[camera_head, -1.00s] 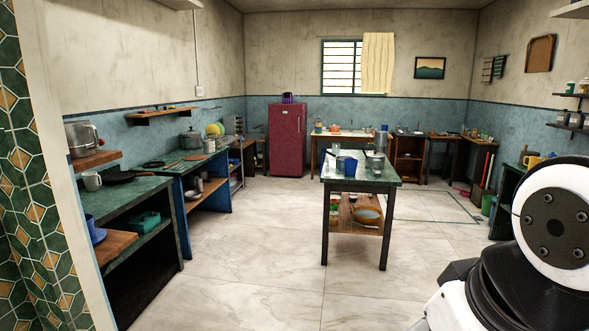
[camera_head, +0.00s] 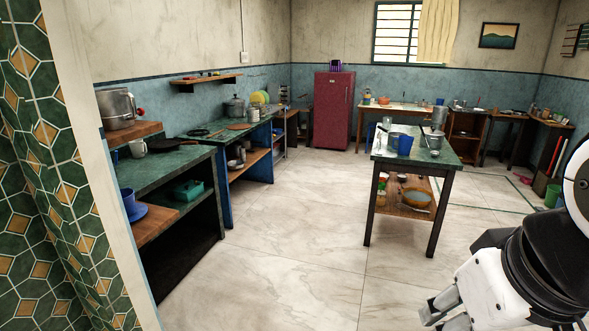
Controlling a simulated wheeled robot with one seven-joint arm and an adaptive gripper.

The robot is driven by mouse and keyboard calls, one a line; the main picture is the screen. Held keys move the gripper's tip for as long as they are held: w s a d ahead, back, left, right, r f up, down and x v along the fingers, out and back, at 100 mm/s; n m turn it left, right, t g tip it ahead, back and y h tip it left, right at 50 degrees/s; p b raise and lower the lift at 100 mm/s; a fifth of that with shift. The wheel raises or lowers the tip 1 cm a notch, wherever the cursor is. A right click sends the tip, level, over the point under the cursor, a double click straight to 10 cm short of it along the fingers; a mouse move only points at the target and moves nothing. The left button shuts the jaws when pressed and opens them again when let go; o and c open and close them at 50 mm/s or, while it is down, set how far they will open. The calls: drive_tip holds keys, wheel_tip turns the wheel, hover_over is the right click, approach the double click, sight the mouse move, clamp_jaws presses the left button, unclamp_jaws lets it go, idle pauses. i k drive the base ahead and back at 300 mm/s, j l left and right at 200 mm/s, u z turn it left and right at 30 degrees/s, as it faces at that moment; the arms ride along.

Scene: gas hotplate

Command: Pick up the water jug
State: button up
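I cannot tell for sure which vessel is the water jug. On the green-topped table in the middle stand a blue jug-like vessel (camera_head: 405,145) and a tall metal vessel (camera_head: 438,122). A large metal vessel with a handle (camera_head: 118,107) stands on a raised wooden shelf at the left. My gripper (camera_head: 441,308) shows in part at the bottom right edge, low over the floor and well apart from all of these. Whether its fingers are open or shut is not clear, and I see nothing held in it.
The green-topped table (camera_head: 445,158) stands free, with bowls on its lower shelf. Green counters (camera_head: 165,168) run along the left wall beside a tiled wall edge (camera_head: 45,165). A red fridge (camera_head: 333,110) stands at the back. The floor (camera_head: 290,225) between is clear.

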sight(405, 142)
drive_tip(key=i+u, duration=0.1)
drive_tip(key=i, duration=1.9)
drive_tip(key=i+j+z, duration=0.15)
drive_tip(key=i+z, duration=0.3)
drive_tip(key=i, duration=0.25)
drive_tip(key=i+j+z, duration=0.5)
drive_tip(key=i, duration=0.15)
drive_tip(key=i+j+z, duration=0.45)
drive_tip(key=i+j, duration=0.1)
drive_tip(key=i, duration=0.05)
